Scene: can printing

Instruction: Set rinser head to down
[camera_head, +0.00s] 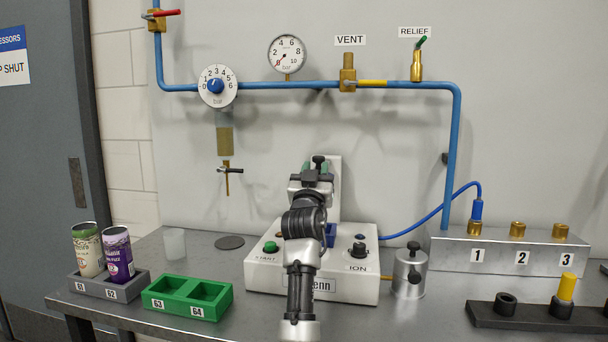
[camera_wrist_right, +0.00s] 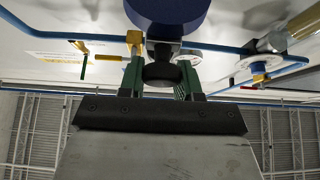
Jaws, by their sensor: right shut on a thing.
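The rinser is a white box (camera_head: 262,272) on the bench with a green START button (camera_head: 270,247), an ION knob (camera_head: 358,250) and a white upright at its back. A black knob (camera_head: 319,160) shows at the top of the upright, in front of it. My right gripper (camera_wrist_right: 161,75) is shut on this black knob, its green fingers on either side in the right wrist view. A dark blue round part (camera_wrist_right: 167,10) lies just beyond the knob there. My right arm hides much of the rinser's middle. My left gripper is not in view.
A grey holder (camera_head: 140,285) with two cans and an empty green holder (camera_head: 222,305) stand at left. A metal canister (camera_head: 410,275) stands right of the rinser, near a block of numbered ports (camera_head: 500,253). Blue pipe (camera_head: 400,84) with valves and gauges runs along the wall above.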

